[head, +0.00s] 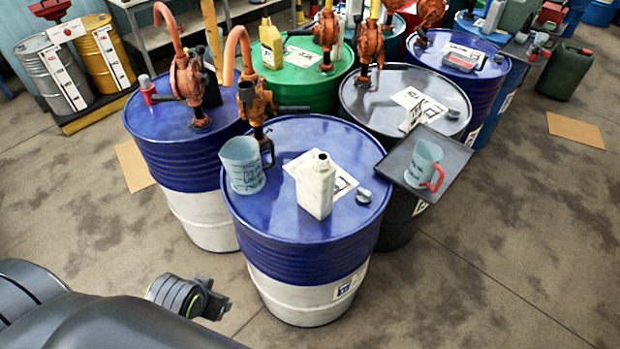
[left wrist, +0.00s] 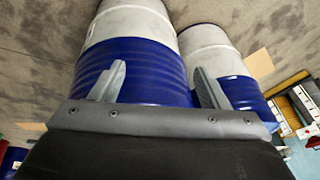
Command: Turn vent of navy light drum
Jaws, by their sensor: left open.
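A navy drum (head: 258,218) with a light lower half stands front and centre. A small grey cap (head: 363,196), perhaps its vent, sits near the right edge of its top. A second navy and light drum (head: 180,165) stands behind it to the left. My left gripper (head: 213,302) is low, left of the front drum and apart from it. In the left wrist view my left gripper (left wrist: 160,85) is open and empty, its fingers spread before a navy and light drum (left wrist: 140,55). My right gripper is not in view.
On the front drum stand a white bottle (head: 316,188), a clear jug (head: 242,165) and an orange pump (head: 255,108). A tray (head: 450,160) with a red-handled jug (head: 423,165) is at its right. More drums crowd behind.

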